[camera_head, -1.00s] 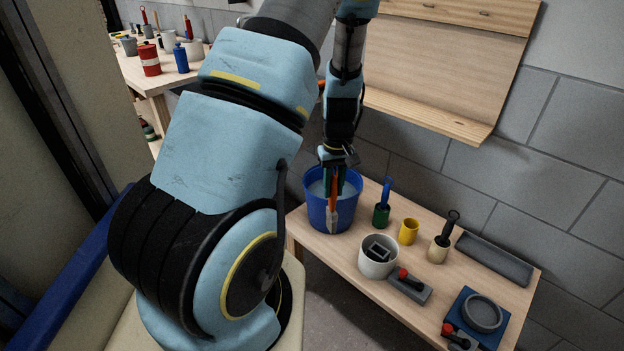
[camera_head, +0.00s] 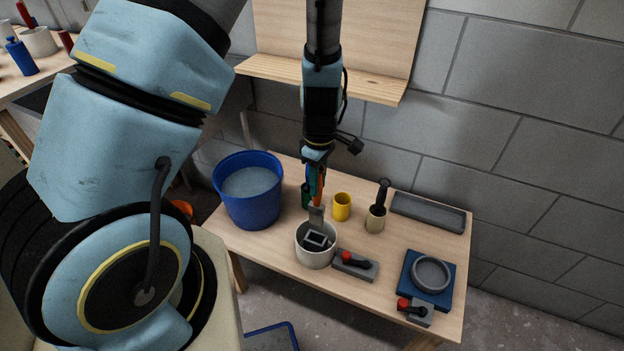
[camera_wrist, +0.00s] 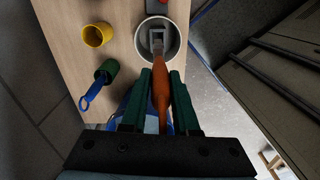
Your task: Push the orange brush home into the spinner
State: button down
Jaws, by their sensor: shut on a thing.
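My gripper (camera_head: 316,176) is shut on the orange brush (camera_head: 318,192), which hangs upright with its grey lower end down. In the wrist view, the brush's orange handle (camera_wrist: 159,92) lies between my green fingers (camera_wrist: 161,78). The spinner looks to be the cream round pot (camera_head: 315,258) with a dark square socket (camera_head: 316,240) inside. The brush's lower end is at the pot's far side, close above the socket. I cannot tell whether it touches the socket. The wrist view shows the brush end overlapping the pot (camera_wrist: 141,40).
A blue bucket (camera_head: 246,205) of greyish liquid stands left of the pot. A yellow cup (camera_head: 342,207), a cream cup (camera_head: 376,219) with a black-handled tool, and a red-knobbed grey block (camera_head: 355,266) stand right. A green cup (camera_wrist: 108,68) with a blue handle is partly hidden behind my gripper.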

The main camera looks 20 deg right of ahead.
dwell(0.3)
jog(key=b, duration=0.4)
send_over(317, 216)
jog(key=shift+w+d+f, duration=0.1)
jog(key=shift+w+f, duration=0.15)
jog(key=shift+f, duration=1.25)
jog(key=shift+w+d+f, duration=0.1)
jog(key=shift+w+f, duration=0.1)
jog(key=shift+f, duration=1.25)
jog(key=shift+f+b, duration=2)
jog(key=shift+f, duration=1.6)
jog(key=c, duration=0.6)
grip_release()
notch_tip(317, 216, up, 11)
jog(key=shift+f, duration=0.1)
